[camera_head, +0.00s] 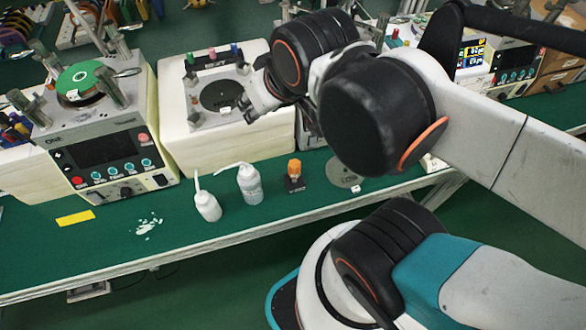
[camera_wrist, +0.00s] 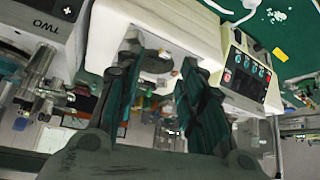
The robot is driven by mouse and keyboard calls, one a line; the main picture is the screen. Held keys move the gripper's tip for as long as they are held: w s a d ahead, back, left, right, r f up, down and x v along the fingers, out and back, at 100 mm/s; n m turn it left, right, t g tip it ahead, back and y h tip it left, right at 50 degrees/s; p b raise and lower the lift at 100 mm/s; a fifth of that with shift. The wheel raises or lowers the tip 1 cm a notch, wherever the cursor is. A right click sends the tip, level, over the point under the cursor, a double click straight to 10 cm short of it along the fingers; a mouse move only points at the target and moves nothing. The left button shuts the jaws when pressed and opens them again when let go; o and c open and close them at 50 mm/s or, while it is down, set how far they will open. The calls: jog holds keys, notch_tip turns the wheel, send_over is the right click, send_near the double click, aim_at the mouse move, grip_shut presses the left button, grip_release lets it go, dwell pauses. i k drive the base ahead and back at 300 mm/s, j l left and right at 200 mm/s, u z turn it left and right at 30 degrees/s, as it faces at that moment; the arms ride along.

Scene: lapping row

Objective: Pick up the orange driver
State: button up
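The orange driver (camera_head: 294,168) stands upright in a small dark holder (camera_head: 294,184) on the green bench, in the middle of the head view. It does not show in the wrist view. My gripper (camera_head: 250,100) is above and to the left of the driver in the head view, over the right side of a white machine. In the wrist view my gripper (camera_wrist: 160,55) has its two dark fingers spread apart with nothing between them. Part of the hand is hidden behind my arm in the head view.
Two white squeeze bottles (camera_head: 208,206) (camera_head: 249,184) stand left of the driver. A grey disc (camera_head: 343,172) lies to its right. The white machine (camera_head: 215,150) stands behind, a control-panel machine (camera_head: 105,155) at left. A yellow strip (camera_head: 75,218) and white bits (camera_head: 148,226) lie in front.

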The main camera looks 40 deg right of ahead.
aim_at(294, 166)
jog(key=k+l, duration=0.15)
jog(key=l, duration=0.25)
jog(key=k+l, duration=0.15)
jog(key=l, duration=0.2)
jog(key=k+l, duration=0.2)
jog(key=l, duration=0.2)
jog(key=i+u, duration=0.05)
